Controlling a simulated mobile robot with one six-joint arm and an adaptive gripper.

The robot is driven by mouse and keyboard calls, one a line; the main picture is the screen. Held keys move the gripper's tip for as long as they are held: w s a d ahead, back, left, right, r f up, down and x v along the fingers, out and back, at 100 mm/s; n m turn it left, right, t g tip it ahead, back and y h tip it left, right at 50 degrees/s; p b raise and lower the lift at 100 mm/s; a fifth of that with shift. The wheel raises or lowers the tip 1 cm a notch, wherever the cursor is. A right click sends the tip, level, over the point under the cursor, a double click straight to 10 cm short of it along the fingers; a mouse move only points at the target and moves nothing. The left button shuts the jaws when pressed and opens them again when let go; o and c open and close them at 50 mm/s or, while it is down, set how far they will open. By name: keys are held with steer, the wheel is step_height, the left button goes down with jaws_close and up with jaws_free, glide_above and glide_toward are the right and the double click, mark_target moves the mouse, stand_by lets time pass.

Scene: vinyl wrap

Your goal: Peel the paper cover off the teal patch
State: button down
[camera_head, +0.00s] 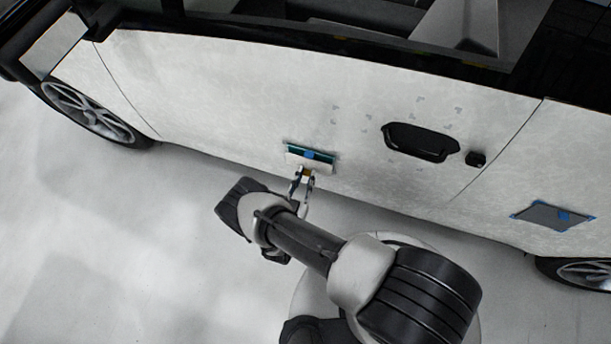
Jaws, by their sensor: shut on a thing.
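The teal patch (325,158) is on the lower part of the white car door, left of the door handle. It shows as a narrow dark teal strip with a small blue piece (310,155) at its middle. The pale paper cover (322,168) lies along the lower side of the teal strip. My gripper (307,174) is at the lower edge of the cover, with its fingers shut on a small orange-brown piece there, which looks like part of the cover. How far the cover is loose from the patch is too small to tell.
The car door (230,100) stands close in front of my arm. A black door handle (418,142) and a small black lock piece (475,159) stick out to the right. A grey patch (552,217) with blue corners is farther right. The floor (90,240) at left is clear.

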steer(key=v, duration=0.7)
stand_by(0.9)
stand_by(0.5)
